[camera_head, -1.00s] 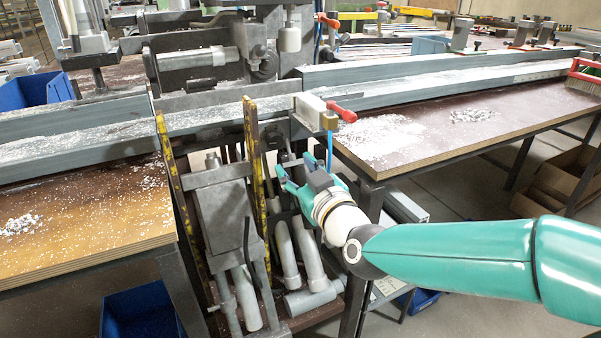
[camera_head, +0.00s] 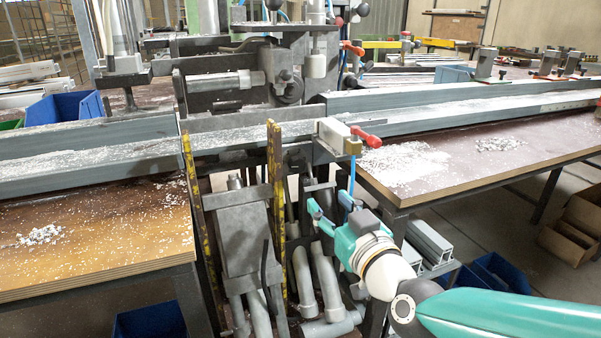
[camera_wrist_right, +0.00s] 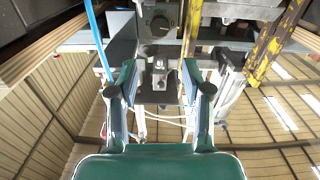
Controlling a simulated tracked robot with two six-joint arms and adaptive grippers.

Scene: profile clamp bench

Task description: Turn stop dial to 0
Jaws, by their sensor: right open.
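A round dark dial (camera_wrist_right: 160,25) with a light mark on its face shows at the top of the right wrist view, on a grey machine block. I take it as the stop dial; its setting is too small to read. I cannot make it out in the head view. My right gripper (camera_head: 329,203) is open and empty, below the bench rail at the front of the machine. In the right wrist view its fingers (camera_wrist_right: 158,78) are spread, with the dial beyond and above the tips, apart from them. My left gripper is not in view.
Grey pipes (camera_head: 303,283) stand below. The brown right tabletop (camera_head: 470,160) edges close by.

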